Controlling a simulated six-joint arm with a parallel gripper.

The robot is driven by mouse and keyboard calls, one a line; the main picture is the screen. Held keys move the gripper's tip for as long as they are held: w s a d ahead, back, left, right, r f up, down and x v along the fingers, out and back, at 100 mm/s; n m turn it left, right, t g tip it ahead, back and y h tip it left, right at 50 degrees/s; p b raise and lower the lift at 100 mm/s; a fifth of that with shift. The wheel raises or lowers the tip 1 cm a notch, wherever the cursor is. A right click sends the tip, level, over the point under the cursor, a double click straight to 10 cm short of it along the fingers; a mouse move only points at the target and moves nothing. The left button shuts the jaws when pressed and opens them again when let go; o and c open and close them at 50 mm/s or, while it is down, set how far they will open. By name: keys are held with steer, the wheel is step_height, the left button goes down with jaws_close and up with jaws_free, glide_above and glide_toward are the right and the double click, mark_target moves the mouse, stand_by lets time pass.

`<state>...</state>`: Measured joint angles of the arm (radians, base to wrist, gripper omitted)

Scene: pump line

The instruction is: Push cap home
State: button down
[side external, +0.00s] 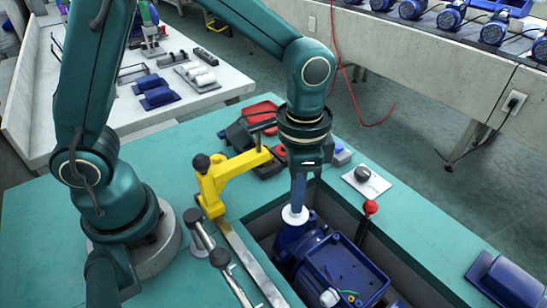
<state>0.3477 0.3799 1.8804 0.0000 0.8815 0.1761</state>
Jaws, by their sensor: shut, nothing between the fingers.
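My gripper (298,192) points straight down over the blue pump (335,264) and is shut with nothing between its fingers. A round white piece, which looks like the cap (294,215), lies right under the fingertips at the pump's back end. The fingertips appear to touch it or hover just above; I cannot tell which. How deep the cap sits is also unclear. The pump lies in a rectangular recess in the green bench.
A yellow clamp (222,183) stands left of the recess, with metal-handled levers (199,232) nearby. A red-knobbed lever (369,210) and a plate with a dark knob (366,181) are at the right. A blue part (505,279) lies at the front right.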

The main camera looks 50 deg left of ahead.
steer(key=shift+r, duration=0.1)
stand_by(0.4)
step_height(320, 180, up, 7)
stand_by(0.8)
steer(key=s+a+r+n+t, duration=0.3)
steer(key=a+r, duration=0.3)
steer(key=s+a+f+n+t, duration=0.2)
steer(key=s+a+f+n, duration=0.1)
steer(key=s, duration=0.2)
steer(key=shift+s+f+t, duration=0.2)
steer(key=shift+f+t, duration=0.05)
steer(key=shift+t, duration=0.05)
stand_by(0.7)
